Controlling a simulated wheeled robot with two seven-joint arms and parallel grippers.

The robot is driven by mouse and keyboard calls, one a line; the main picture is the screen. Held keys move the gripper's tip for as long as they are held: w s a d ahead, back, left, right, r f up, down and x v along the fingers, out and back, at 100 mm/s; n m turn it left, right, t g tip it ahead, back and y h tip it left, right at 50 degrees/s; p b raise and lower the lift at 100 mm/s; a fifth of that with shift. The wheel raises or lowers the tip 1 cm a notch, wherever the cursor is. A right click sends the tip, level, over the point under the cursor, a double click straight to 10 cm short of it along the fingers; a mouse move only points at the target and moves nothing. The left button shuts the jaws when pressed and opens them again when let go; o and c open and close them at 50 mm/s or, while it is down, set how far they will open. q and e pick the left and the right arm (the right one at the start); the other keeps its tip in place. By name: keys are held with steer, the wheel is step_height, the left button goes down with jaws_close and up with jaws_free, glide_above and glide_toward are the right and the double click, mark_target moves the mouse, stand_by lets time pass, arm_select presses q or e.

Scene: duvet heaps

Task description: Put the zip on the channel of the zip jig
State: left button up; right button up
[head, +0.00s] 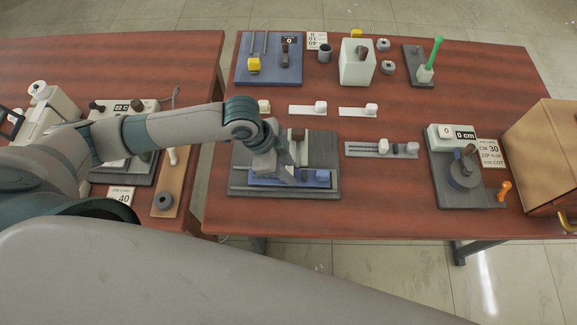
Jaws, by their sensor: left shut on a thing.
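The zip jig is a dark grey board (318,152) near the front left of the right-hand table, with a long light groove along its front part. My left gripper (285,176) comes down from the left and is shut on the blue zip. The gripper hides part of the strip, and I cannot tell whether it sits in the channel or just above it. My right gripper is not in view.
Two white strips with pale blocks (303,110) lie behind the jig. A grey strip with sliders (369,149) lies to its right. A grey counter device (443,183) and a brown box (541,150) stand further right. Bare table lies in front of the jig.

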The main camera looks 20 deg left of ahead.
arm_select(q)
steer(key=shift+f, duration=0.6)
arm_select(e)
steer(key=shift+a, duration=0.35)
arm_select(q)
steer(key=o, duration=1.2)
steer(key=shift+c, duration=0.2)
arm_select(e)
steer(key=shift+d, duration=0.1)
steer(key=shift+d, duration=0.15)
arm_select(q)
steer(key=shift+a+r, duration=0.1)
steer(key=shift+r, duration=0.7)
steer(key=b+v, duration=0.1)
steer(key=v, duration=1)
steer(key=shift+r+b, duration=0.3)
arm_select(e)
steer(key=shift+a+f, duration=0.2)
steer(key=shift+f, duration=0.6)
